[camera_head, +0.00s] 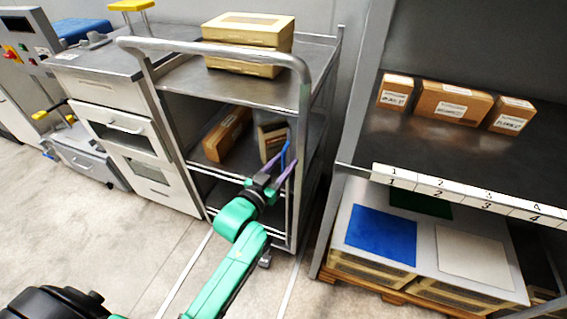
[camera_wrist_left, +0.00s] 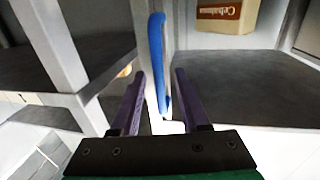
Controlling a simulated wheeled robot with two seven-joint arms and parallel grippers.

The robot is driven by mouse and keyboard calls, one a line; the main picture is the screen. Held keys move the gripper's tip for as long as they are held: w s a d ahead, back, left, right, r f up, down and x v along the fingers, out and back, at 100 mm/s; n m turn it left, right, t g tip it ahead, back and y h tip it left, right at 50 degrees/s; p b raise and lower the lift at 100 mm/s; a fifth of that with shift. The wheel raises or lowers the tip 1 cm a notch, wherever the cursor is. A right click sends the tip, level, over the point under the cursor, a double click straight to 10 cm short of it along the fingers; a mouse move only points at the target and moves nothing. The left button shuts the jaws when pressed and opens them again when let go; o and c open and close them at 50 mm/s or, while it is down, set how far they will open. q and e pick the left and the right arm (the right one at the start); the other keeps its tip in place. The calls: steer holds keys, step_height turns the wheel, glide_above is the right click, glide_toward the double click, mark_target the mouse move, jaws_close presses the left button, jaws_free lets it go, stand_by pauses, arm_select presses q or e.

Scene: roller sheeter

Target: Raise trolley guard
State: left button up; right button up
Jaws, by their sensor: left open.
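The grey metal trolley (camera_head: 245,70) stands in the middle of the head view, with an open front and shelves. A slim blue bar (camera_head: 284,153) shows at its right front side; I cannot tell how it joins the trolley guard. In the left wrist view the blue bar (camera_wrist_left: 157,50) stands upright, its lower end between my purple fingers. My left gripper (camera_head: 281,160) is open around the bar, with a gap on both sides; it also shows in the left wrist view (camera_wrist_left: 160,75). My right gripper is not in view.
Cartons (camera_head: 250,30) lie on the trolley top, with more boxes (camera_head: 227,135) on a shelf inside. A rack (camera_head: 365,120) with numbered labels and small boxes (camera_head: 453,104) stands close on the right. A drawer cabinet (camera_head: 125,130) stands left. Floor in front is clear.

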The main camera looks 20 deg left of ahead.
arm_select(q)
jaws_close()
stand_by(1.4)
